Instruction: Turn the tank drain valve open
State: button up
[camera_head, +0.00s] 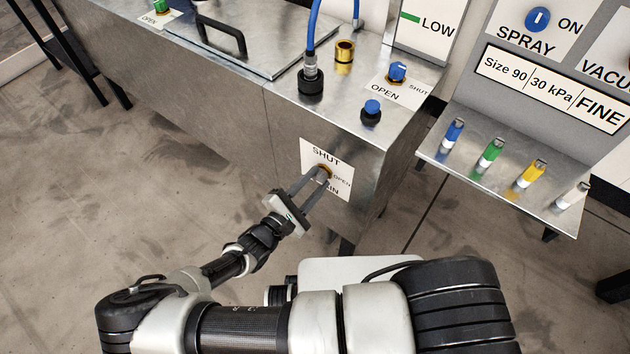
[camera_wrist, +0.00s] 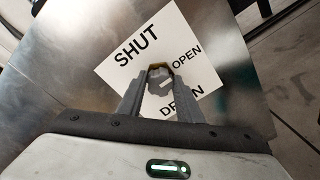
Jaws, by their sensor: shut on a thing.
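The drain valve (camera_head: 324,170) sits on the front face of the steel tank (camera_head: 230,120), on a white label (camera_head: 341,182) reading SHUT at the top and OPEN at the right. My gripper (camera_head: 317,180) reaches it from the lower left and is shut on the valve. The word DRAIN on the label (camera_wrist: 135,40) is partly covered by a finger. The fingers hide most of the knob, so I cannot tell which way it points.
On the tank top are a blue hose fitting (camera_head: 311,78), a brass fitting (camera_head: 344,51), a blue OPEN/SHUT knob (camera_head: 397,72) and a blue-topped button (camera_head: 371,112). A shelf (camera_head: 470,165) with several coloured cylinders stands at the right. Floor (camera_head: 120,200) at the left is clear.

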jog(key=o, duration=1)
jog(key=shift+o, duration=0.2)
jog(key=v, duration=1.7)
jog(key=shift+s+p, duration=0.2)
jog(key=shift+p, duration=0.1)
jog(key=shift+a, duration=0.1)
